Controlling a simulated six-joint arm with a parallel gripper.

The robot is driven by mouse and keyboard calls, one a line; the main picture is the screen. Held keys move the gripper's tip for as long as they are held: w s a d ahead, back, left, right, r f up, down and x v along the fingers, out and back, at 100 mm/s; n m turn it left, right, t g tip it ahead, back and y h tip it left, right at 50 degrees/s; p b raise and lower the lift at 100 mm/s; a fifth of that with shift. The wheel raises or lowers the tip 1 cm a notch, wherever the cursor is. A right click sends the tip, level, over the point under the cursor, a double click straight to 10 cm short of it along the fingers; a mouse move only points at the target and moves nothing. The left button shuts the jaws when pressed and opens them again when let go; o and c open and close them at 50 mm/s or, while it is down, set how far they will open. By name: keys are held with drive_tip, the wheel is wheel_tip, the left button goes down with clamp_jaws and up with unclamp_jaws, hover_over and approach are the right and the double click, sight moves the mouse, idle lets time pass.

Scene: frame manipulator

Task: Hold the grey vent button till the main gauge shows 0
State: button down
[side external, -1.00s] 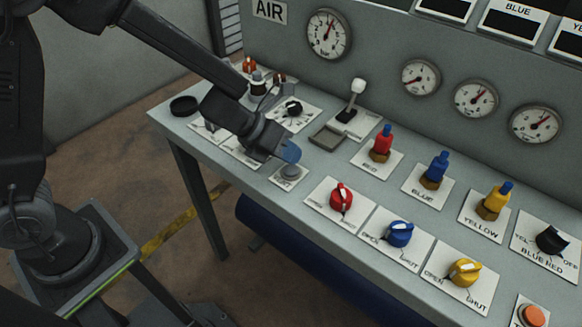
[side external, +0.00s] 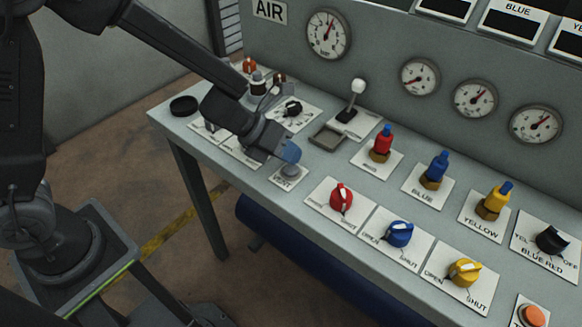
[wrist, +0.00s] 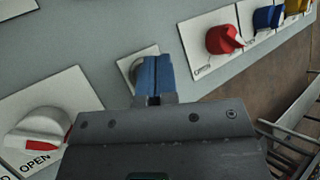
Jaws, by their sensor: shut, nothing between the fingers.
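The grey vent button (side external: 290,171) sits on a white plate marked VENT near the bench's front edge. My gripper (side external: 291,154) is shut and empty, with its blue fingertips pointing down right over the button. The fingertips appear at or very near the button's top; I cannot tell whether they press it. In the wrist view the blue fingers (wrist: 152,78) cover most of the button (wrist: 128,65). The main gauge (side external: 329,34), the largest dial, is on the panel beside the AIR sign. Its needle points up and slightly right, well off the low end.
Right of the vent plate are the red (side external: 341,197), blue (side external: 400,233) and yellow (side external: 465,271) knobs. Behind stand a white-tipped lever (side external: 357,90) and red, blue and yellow bottle-shaped fittings. Three smaller gauges line the panel. A black selector knob (side external: 292,107) is close behind my wrist.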

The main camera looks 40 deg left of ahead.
sight(290, 167)
drive_tip(key=shift+f, duration=0.1)
drive_tip(key=shift+f, duration=0.35)
drive_tip(key=shift+f, duration=0.45)
idle(1.9)
idle(3.0)
drive_tip(key=shift+r, duration=0.9)
drive_tip(key=shift+r, duration=2.5)
